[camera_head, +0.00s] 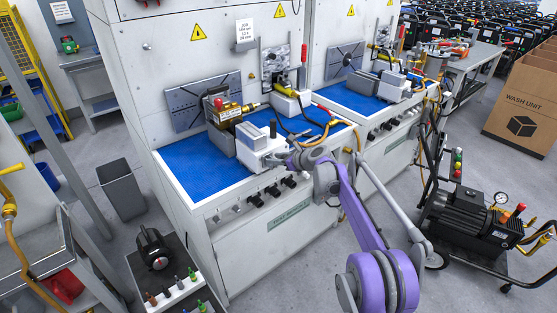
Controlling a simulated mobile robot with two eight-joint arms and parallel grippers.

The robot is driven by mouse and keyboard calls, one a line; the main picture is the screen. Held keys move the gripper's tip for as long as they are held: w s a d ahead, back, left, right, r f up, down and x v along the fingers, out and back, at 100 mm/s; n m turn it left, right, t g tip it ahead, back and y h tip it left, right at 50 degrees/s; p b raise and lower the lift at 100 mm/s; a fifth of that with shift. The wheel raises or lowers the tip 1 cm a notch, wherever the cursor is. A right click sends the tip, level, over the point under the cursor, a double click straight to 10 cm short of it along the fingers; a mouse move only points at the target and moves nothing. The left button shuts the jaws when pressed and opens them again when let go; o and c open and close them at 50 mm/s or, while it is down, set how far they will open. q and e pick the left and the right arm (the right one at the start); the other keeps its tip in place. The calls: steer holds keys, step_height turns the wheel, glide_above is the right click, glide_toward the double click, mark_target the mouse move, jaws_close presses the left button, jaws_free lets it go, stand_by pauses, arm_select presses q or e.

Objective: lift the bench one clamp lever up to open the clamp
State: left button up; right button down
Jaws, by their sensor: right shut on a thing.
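Bench one has a blue work surface (195,172) with a white and grey clamp fixture (252,145) near its front right. A brass part (228,113) with a red knob sits against the fixture's back left. A short black upright piece (272,129) stands on the fixture. My right gripper (282,159) comes in from the front right and is shut at the fixture's front right end. What it holds appears to be the clamp lever, mostly hidden by the fingers, so its angle cannot be told. My left gripper is not in view.
A red-handled device (304,54) stands behind, at bench one's back right. A yellow-ended hose (331,124) hangs close to my right arm. Black knobs (272,191) line the bench front. A pump cart (465,215) stands on the floor at right.

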steer(key=shift+w+a+r+g+h+p, duration=0.15)
steer(key=shift+w+r+g+h+p, duration=0.15)
steer(key=shift+g+h+p, duration=0.15)
steer(key=shift+f, duration=0.1)
steer(key=c, duration=0.6)
jaws_free()
steer(key=shift+s+d+r, duration=0.25)
steer(key=shift+s+d, duration=0.05)
steer(key=shift+s, duration=0.05)
steer(key=b+v, duration=0.1)
steer(key=v, duration=0.8)
steer(key=shift+s+d+r, duration=0.2)
steer(key=shift+r, duration=0.15)
